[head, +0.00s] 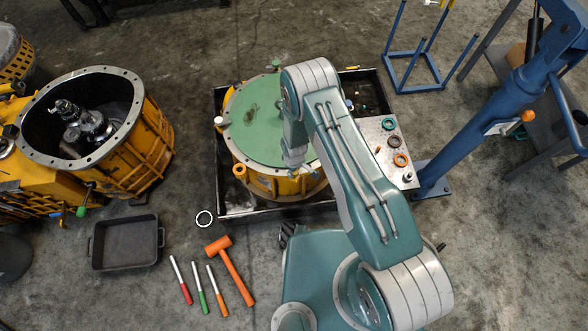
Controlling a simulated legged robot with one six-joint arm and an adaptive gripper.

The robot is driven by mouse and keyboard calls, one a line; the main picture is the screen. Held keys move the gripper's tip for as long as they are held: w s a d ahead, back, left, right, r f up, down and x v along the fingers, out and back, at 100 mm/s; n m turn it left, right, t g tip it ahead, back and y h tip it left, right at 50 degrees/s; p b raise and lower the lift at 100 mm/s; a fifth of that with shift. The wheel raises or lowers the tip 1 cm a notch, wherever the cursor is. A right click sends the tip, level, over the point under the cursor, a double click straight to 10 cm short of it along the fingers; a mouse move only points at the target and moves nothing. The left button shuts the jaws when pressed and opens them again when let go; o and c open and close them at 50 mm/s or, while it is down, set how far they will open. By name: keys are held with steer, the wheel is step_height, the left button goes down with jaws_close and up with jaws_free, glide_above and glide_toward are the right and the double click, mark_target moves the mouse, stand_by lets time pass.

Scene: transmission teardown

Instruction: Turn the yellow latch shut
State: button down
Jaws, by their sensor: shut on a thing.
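The yellow drum housing (270,184) stands in a black tray, with a round green lid (262,128) on top. My gripper (303,172) is at the front right edge of the lid, low against the rim, and is shut on what appears to be the yellow latch. The latch is mostly covered by the gripper and arm, so its angle cannot be told. Other fittings sit around the rim: an orange one (239,170) at the front left, a white one (219,121) at the left and a green one (276,64) at the back.
A second yellow housing (150,140) stands open at the left. An empty dark pan (125,243), an orange mallet (230,270) and several colored-handled tools lie on the floor. A blue crane post (470,130) stands close at the right, beside a metal plate (384,135) with rings.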

steer(key=shift+c, duration=1.3)
jaws_free()
step_height(320, 180, up, 12)
steer(key=shift+f, duration=0.1)
